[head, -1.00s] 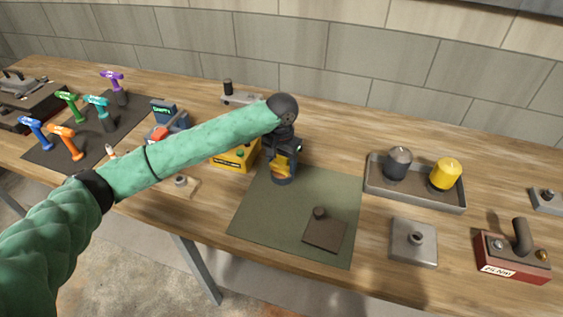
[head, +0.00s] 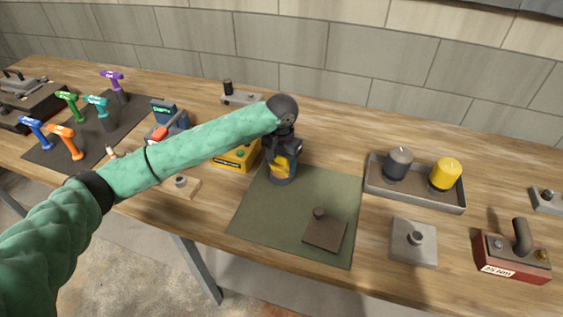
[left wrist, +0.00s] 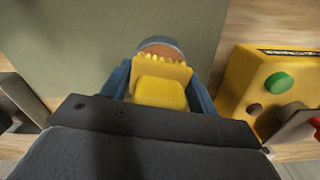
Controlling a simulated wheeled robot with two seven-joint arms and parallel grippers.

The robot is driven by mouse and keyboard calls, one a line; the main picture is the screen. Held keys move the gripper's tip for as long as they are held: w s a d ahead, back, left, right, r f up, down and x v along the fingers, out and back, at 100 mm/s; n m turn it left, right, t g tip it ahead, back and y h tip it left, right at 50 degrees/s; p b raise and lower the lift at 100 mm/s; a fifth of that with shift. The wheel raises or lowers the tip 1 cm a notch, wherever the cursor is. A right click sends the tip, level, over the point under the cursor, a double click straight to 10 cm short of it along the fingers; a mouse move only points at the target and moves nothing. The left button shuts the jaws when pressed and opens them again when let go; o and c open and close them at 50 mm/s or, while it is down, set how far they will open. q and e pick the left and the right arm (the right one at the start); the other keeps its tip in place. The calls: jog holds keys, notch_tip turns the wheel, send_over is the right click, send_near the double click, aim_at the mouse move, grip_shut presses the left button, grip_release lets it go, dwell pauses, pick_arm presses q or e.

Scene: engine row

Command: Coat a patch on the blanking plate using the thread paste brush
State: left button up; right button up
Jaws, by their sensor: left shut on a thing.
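My left gripper (head: 282,158) points down at the back left edge of the green mat and is shut on a yellow thing, taken as the thread paste brush (left wrist: 160,92). Below it is a round blue-grey pot (head: 283,180) with an orange-brown top; in the left wrist view the pot (left wrist: 162,45) shows just beyond the brush. I cannot tell whether the brush touches the pot's contents. A dark brown square plate (head: 325,235) with a short knob, likely the blanking plate, lies at the mat's front right. My right gripper is out of view.
The green mat (head: 255,220) is mostly bare. A yellow box (head: 236,158) stands close left of the gripper. To the right are a grey tray (head: 420,196) with dark and yellow cylinders, a grey plate (head: 413,252) and a red box (head: 508,264).

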pick_arm(q)
jog(key=shift+f, duration=0.3)
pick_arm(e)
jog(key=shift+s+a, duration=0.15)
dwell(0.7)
pick_arm(q)
jog(key=shift+s+f+p, duration=0.15)
jog(key=shift+f+p, duration=0.05)
jog(key=shift+p, duration=0.4)
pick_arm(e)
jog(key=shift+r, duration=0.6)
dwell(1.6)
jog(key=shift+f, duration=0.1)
pick_arm(q)
jog(key=shift+r+p, duration=1.35)
jog(key=shift+r, duration=0.05)
jog(key=shift+r+p, duration=2.25)
jog(key=shift+p, duration=0.05)
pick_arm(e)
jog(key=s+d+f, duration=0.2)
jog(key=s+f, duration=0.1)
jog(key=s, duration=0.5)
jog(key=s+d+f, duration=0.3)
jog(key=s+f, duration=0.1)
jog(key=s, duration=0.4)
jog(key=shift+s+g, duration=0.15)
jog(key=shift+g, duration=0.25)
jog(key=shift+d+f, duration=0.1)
